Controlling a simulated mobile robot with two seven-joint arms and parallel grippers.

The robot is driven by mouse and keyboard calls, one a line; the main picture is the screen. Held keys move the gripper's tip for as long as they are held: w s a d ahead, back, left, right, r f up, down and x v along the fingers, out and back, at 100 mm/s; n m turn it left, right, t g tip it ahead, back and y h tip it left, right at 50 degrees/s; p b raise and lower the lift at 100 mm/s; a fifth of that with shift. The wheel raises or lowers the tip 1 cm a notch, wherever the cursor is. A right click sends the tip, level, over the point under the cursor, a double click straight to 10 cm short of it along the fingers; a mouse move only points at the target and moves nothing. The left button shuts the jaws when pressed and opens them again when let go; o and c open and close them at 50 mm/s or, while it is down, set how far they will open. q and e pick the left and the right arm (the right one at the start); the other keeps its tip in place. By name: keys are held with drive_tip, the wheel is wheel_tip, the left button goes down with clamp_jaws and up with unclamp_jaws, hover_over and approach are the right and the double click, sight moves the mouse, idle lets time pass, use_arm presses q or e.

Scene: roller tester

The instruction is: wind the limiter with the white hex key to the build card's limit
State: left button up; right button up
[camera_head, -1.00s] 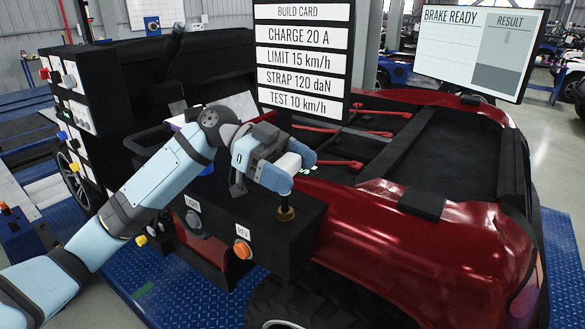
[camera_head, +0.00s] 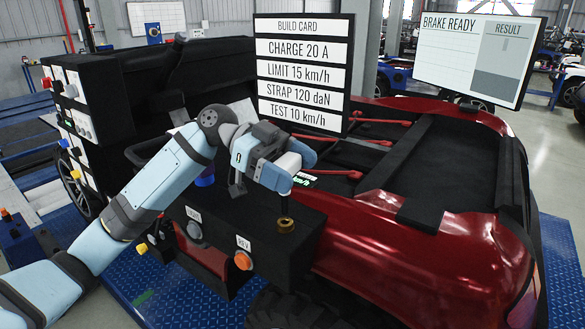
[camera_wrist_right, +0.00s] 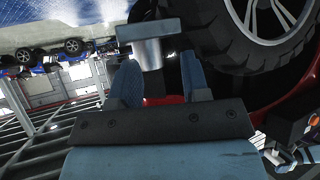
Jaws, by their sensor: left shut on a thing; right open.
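My left gripper (camera_head: 284,176) is shut on the hex key (camera_head: 286,205), above the black control box. The grip hides most of the key; only a thin, dark-looking length shows below the fingers. It points down at the brass limiter (camera_head: 286,225) on the box top. I cannot tell how far its tip sits in the limiter. A small green km/h display (camera_head: 303,180) is partly hidden behind the gripper; its number is not readable. The build card (camera_head: 304,72) reads LIMIT 15 km/h. My right gripper (camera_wrist_right: 158,88) is open in the right wrist view.
The black box (camera_head: 262,226) carries an orange REV button (camera_head: 243,260) and a grey knob (camera_head: 194,230). The red car body (camera_head: 400,240) lies to the right. A monitor (camera_head: 475,55) reads BRAKE READY. A tyre (camera_wrist_right: 270,50) is near my right gripper.

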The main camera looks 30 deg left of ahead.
use_arm(q)
drive_tip(key=shift+r, duration=0.1)
wheel_tip(320, 180, up, 4)
drive_tip(key=shift+f+p, duration=0.1)
drive_tip(key=shift+p, duration=1.15)
